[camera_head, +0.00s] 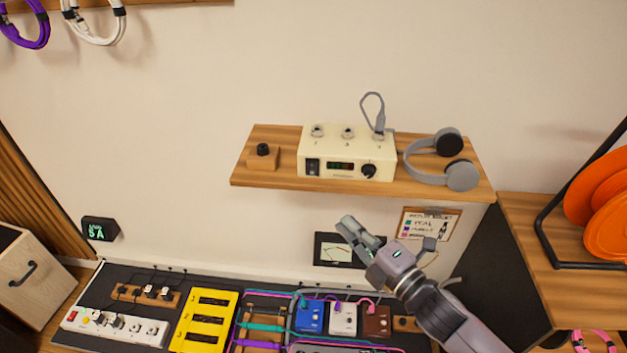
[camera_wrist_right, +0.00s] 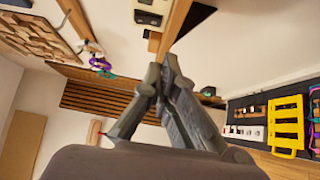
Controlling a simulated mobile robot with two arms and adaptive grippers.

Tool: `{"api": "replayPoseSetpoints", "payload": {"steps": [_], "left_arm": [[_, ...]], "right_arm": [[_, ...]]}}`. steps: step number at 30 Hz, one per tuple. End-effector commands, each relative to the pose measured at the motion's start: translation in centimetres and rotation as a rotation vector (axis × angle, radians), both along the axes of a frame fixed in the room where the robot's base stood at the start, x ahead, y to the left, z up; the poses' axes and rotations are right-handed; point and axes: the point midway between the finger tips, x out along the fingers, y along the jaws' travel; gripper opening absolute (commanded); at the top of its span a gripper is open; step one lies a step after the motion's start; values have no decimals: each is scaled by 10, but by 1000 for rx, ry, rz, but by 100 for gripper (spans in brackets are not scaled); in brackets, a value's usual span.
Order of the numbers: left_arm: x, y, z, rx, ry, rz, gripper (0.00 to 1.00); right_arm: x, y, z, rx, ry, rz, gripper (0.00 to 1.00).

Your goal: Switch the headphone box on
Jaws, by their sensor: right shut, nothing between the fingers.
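The headphone box (camera_head: 347,152) is a cream box on a wooden wall shelf (camera_head: 420,190) in the head view. The box also shows near the top of the right wrist view (camera_wrist_right: 150,10). My right gripper (camera_head: 346,224) is shut and empty, below the shelf and apart from the box. Its closed fingers show in the wrist view (camera_wrist_right: 162,68). My left gripper is out of view.
Grey headphones (camera_head: 458,175) lie right of the box. A wooden block with a black knob (camera_head: 262,157) sits left of it. Below are a meter (camera_head: 335,250), a clipboard card (camera_head: 428,224) and a pedalboard with a yellow unit (camera_head: 205,322). Orange coils (camera_head: 605,215) hang at right.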

Motion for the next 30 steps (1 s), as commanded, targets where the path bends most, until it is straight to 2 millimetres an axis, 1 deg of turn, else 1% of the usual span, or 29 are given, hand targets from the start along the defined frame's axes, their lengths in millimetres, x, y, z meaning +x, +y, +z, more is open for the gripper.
{"api": "replayPoseSetpoints", "payload": {"steps": [1,3,6,17,20,23,30], "left_arm": [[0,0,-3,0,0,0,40],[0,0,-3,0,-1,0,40],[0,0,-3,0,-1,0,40],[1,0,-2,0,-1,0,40],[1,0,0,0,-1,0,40],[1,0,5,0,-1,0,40],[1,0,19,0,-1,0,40]], "right_arm": [[-6,6,12,-12,-39,22,0],[-12,12,24,-25,-77,42,0],[-17,15,33,-33,-103,56,0],[-16,16,34,-33,-105,56,0],[-10,20,36,-32,-106,55,0],[1,30,39,-30,-106,56,0],[41,62,44,-30,-104,56,0]]}}
